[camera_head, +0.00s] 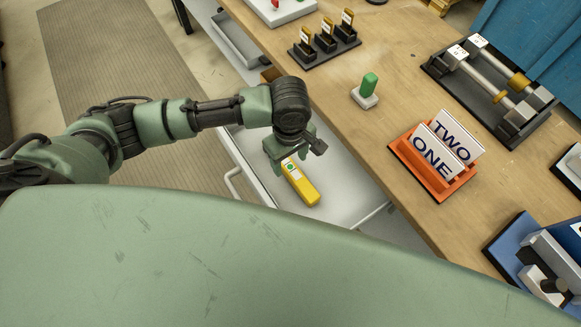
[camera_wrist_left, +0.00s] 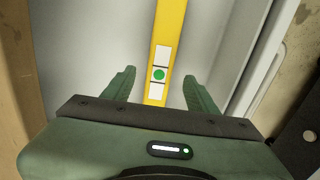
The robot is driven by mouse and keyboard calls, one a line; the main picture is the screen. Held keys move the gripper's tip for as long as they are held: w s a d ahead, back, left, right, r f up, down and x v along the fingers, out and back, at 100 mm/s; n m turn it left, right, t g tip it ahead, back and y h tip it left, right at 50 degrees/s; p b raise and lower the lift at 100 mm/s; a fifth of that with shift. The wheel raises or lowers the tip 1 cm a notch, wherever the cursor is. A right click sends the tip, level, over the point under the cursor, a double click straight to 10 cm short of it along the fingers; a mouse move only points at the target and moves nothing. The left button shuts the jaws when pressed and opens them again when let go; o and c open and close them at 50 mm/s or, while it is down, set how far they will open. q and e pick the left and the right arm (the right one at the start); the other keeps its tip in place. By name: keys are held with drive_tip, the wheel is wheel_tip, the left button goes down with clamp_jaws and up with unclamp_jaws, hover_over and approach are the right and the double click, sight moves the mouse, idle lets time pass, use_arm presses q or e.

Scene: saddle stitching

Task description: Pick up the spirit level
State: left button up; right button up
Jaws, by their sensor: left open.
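The yellow spirit level (camera_head: 304,189) lies in the open white drawer (camera_head: 335,178) below the bench top. In the left wrist view the spirit level (camera_wrist_left: 169,30) runs lengthwise away from me, with white windows and a green dot on its upper face. My left gripper (camera_head: 285,160) is above the near end of the level. In the left wrist view its two fingers (camera_wrist_left: 157,90) stand apart, one on each side of the level, with a gap on both sides. How high the fingertips are above the drawer floor I cannot tell. My right gripper is not in view.
The wooden bench (camera_head: 400,80) borders the drawer on the right. On it stand an orange holder (camera_head: 452,187) with ONE and TWO cards, a green-handled item (camera_head: 368,85), a black rack (camera_head: 325,50) and a rail fixture (camera_head: 490,90). The drawer walls are close to the gripper.

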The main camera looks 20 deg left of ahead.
sight(290, 167)
use_arm(q)
wheel_tip(290, 167, down, 4)
drive_tip(key=shift+r, duration=0.1)
drive_tip(key=shift+f, duration=0.25)
clamp_jaws()
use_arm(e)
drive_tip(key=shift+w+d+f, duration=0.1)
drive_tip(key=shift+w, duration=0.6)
